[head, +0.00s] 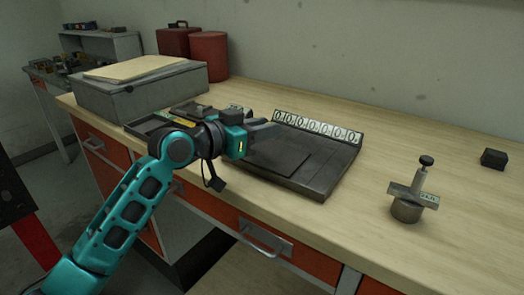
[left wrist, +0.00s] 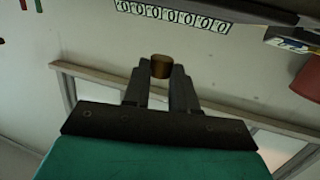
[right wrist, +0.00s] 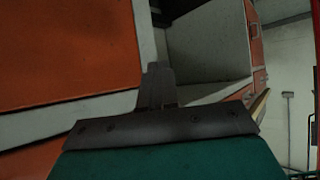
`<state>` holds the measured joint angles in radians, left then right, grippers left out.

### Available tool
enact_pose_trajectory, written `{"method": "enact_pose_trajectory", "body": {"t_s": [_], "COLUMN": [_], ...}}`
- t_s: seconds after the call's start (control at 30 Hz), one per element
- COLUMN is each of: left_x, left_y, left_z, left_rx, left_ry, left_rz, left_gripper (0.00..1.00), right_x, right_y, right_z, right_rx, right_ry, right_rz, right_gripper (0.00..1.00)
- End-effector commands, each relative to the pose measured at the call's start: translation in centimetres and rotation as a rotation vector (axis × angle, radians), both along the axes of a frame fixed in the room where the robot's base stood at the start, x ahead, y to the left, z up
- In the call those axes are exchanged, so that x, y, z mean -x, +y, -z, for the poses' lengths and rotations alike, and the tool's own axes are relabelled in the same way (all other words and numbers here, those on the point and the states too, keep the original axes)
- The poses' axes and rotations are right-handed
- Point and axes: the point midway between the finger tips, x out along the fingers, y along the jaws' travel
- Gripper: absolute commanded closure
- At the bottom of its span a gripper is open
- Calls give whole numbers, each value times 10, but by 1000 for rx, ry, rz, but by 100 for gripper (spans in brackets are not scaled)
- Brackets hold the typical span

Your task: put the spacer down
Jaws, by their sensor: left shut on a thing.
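My left gripper (head: 272,130) is over the back left part of a dark flat tray (head: 322,186). In the left wrist view my left gripper (left wrist: 160,76) is shut on a small brown, round spacer (left wrist: 161,66) at its fingertips. In the head view the spacer cannot be made out. The tray's back edge carries a strip of white number tags (head: 318,127), which also shows in the left wrist view (left wrist: 172,16). My right gripper (right wrist: 158,84) shows only in the right wrist view, with its fingers together and nothing seen between them, near orange drawer fronts.
On the wooden bench (head: 450,255), a metal part with an upright black-knobbed stem (head: 407,210) stands right of the tray, and a small black block (head: 494,158) lies farther right. A grey case (head: 150,95) and red canisters (head: 208,56) stand at the left.

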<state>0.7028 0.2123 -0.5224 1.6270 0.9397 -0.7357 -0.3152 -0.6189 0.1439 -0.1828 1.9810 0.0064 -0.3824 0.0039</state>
Motion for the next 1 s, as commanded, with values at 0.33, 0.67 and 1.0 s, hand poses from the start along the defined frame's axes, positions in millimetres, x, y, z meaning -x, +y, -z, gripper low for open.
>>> {"method": "enact_pose_trajectory", "body": {"t_s": [0.33, 0.67, 1.0], "left_x": [0, 0, 0], "left_y": [0, 0, 0], "left_z": [39, 47, 50], "left_rx": [1, 2, 0], "left_ry": [3, -1, 0], "left_rz": [0, 0, 0], "left_gripper": [100, 100, 54], "right_x": [-2, -5, -5], "right_y": [-1, 1, 2], "right_z": [5, -1, 2], "right_rx": [2, -3, -3], "right_ry": [-1, -15, -8], "right_rz": [-3, -4, -5], "right_gripper": [100, 100, 100]}}
